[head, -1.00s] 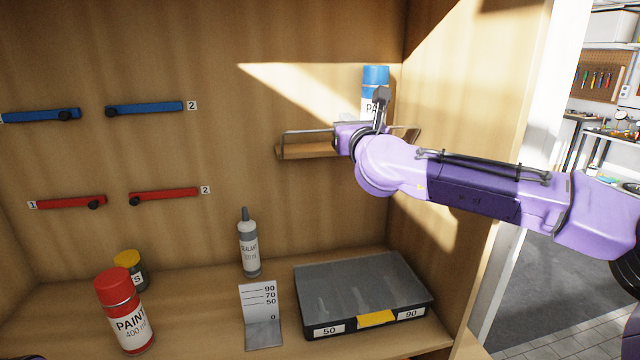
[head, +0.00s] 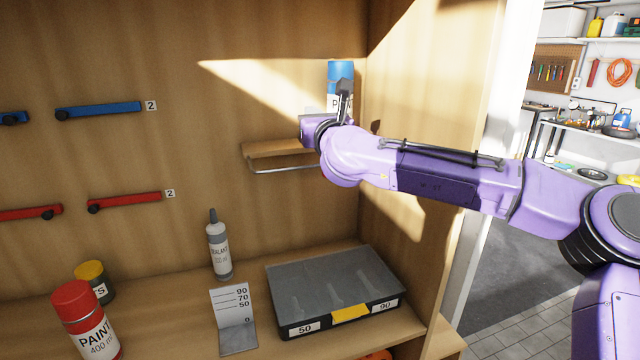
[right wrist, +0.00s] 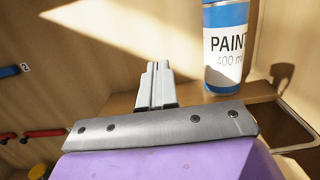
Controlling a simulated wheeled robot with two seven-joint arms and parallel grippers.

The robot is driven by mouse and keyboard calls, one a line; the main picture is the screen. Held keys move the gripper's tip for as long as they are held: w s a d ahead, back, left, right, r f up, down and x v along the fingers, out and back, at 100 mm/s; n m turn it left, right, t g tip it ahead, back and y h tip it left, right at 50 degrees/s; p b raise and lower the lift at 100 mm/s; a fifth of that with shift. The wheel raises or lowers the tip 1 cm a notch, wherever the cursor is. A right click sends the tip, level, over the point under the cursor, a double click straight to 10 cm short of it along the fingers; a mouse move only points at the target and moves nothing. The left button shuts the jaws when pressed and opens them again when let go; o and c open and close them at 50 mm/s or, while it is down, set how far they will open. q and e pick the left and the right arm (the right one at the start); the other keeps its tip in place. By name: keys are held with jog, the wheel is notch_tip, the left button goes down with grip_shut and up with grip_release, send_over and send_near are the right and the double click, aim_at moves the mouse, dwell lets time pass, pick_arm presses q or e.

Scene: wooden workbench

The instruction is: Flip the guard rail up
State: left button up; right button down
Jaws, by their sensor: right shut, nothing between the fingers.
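The small wooden shelf (head: 275,149) is on the back wall of the cabinet. Its thin metal guard rail (head: 283,169) hangs down below the shelf's front edge. The rail's right part is hidden behind my right arm in the head view. A blue paint can (head: 341,72) stands on the shelf; it also shows in the right wrist view (right wrist: 226,45). My right gripper (head: 309,132) is at the shelf's front, largely hidden by its own wrist. In the right wrist view its fingers (right wrist: 157,83) are together and empty, left of the can. My left gripper is out of view.
Below are a grey organizer case (head: 335,291), a bent scale plate (head: 233,318), a sealant bottle (head: 219,248), a red-capped paint can (head: 86,320) and a yellow-lidded jar (head: 94,281). Blue (head: 98,110) and red (head: 125,201) bars are on the back wall. The cabinet's right wall is close to my arm.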

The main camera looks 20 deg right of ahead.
dwell(0.4)
jog(key=s+f+b, duration=0.8)
jog(key=f+b, duration=0.2)
jog(key=shift+a+f, duration=0.15)
jog(key=shift+a, duration=0.15)
